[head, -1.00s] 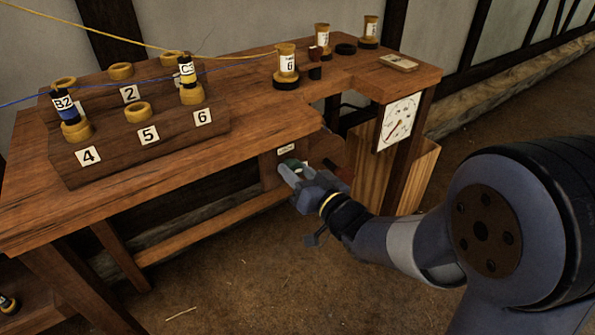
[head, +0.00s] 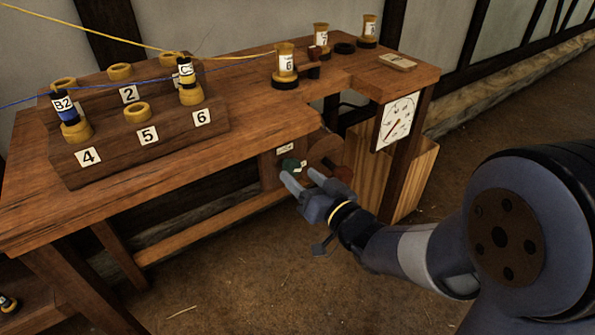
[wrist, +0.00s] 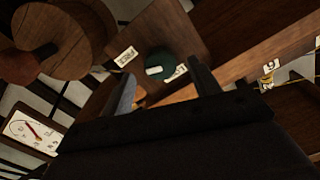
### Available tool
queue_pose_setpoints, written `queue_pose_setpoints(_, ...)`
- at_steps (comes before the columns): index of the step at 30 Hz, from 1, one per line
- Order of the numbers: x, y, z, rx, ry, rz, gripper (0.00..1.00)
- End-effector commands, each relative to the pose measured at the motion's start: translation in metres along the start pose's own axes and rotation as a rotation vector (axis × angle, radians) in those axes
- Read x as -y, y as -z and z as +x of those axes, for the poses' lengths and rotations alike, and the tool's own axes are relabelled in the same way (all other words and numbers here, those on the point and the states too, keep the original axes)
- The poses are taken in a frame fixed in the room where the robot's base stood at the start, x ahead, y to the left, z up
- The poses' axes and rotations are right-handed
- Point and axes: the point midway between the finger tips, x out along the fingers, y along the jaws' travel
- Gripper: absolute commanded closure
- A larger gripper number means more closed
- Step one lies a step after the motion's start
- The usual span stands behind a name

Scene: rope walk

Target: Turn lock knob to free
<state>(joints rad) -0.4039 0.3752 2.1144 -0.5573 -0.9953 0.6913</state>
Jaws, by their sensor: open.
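The lock knob (head: 290,165) is a dark green round knob with a white mark, on a wooden panel under the front edge of the bench. In the wrist view the knob (wrist: 160,65) shows beyond my fingertips, its white bar pointing roughly sideways, with small white labels on both sides of it.
A round wooden wheel with a dark red handle (head: 342,173) is right of the knob, close to my gripper. A white dial (head: 397,121) hangs on the bench's right end. The wooden bench (head: 240,152) overhangs the panel. The floor in front is clear.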

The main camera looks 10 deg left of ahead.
Motion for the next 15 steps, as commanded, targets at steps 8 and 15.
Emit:
queue_pose_setpoints(8, -0.001, 0.001, -0.057, 0.000, -0.004, 0.001, 0.42)
queue_pose_setpoints(15, 0.000, 0.000, -0.079, 0.001, -0.001, 0.000, 0.42)
